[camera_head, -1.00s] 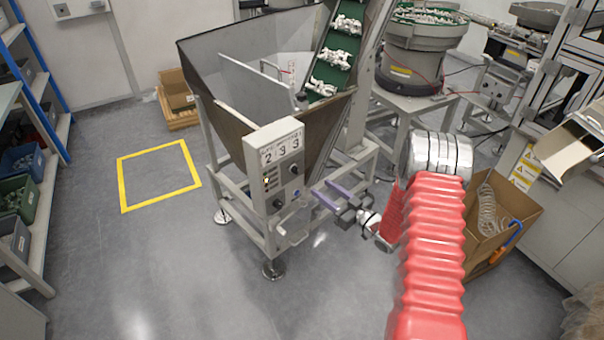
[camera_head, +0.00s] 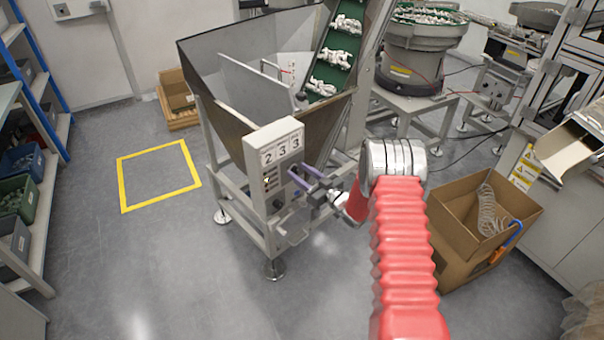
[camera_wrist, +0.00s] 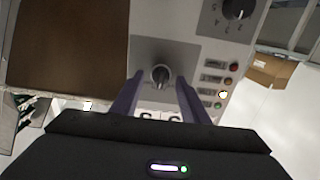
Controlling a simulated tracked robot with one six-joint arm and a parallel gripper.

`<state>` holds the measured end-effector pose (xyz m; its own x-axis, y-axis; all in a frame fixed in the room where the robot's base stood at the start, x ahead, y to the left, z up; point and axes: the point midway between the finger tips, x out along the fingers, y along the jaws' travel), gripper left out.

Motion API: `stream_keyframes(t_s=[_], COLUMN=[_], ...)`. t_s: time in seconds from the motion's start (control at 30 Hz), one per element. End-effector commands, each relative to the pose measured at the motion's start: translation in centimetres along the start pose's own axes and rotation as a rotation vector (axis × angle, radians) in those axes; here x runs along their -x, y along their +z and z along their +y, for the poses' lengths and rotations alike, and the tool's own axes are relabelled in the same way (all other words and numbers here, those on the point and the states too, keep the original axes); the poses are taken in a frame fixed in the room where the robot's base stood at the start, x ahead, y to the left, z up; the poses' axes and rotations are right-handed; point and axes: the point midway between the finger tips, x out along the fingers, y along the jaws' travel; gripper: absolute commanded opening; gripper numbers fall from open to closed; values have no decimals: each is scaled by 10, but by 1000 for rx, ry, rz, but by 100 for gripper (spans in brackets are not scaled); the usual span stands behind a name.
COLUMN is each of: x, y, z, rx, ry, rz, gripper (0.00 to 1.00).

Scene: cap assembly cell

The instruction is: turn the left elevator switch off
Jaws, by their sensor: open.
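The elevator's grey control panel (camera_head: 274,160) stands on the front of the hopper frame, with digits 2 3 3 at its top. In the wrist view, a dark rotary switch (camera_wrist: 160,76) on a grey plate lies between my two purple fingers. My gripper (camera_head: 298,171) is open at the panel's right side and hides that switch in the head view; it also shows in the wrist view (camera_wrist: 159,82). I cannot tell whether the fingers touch the switch. A second dark knob (camera_wrist: 238,10) is lower on the panel, also seen in the head view (camera_head: 278,203).
Small indicator lights (camera_wrist: 227,81) line the panel beside the switch. The hopper (camera_head: 225,95) and green conveyor (camera_head: 335,55) rise behind it. A cardboard box (camera_head: 470,225) stands right of my arm. The floor with a yellow square (camera_head: 160,176) is clear at left.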

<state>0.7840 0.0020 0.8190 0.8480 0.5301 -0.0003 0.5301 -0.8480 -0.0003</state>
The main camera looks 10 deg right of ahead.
Motion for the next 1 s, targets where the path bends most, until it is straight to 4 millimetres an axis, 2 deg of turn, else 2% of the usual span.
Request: stream_keyframes(t_s=[0.2,0.73,0.77,1.0], x=[0,0,4,2], y=[0,0,0,0], z=[0,1,7,4], rx=[0,0,1,15], ry=[0,1,4,6], rz=[0,0,0,0], gripper=[39,2,1,1])
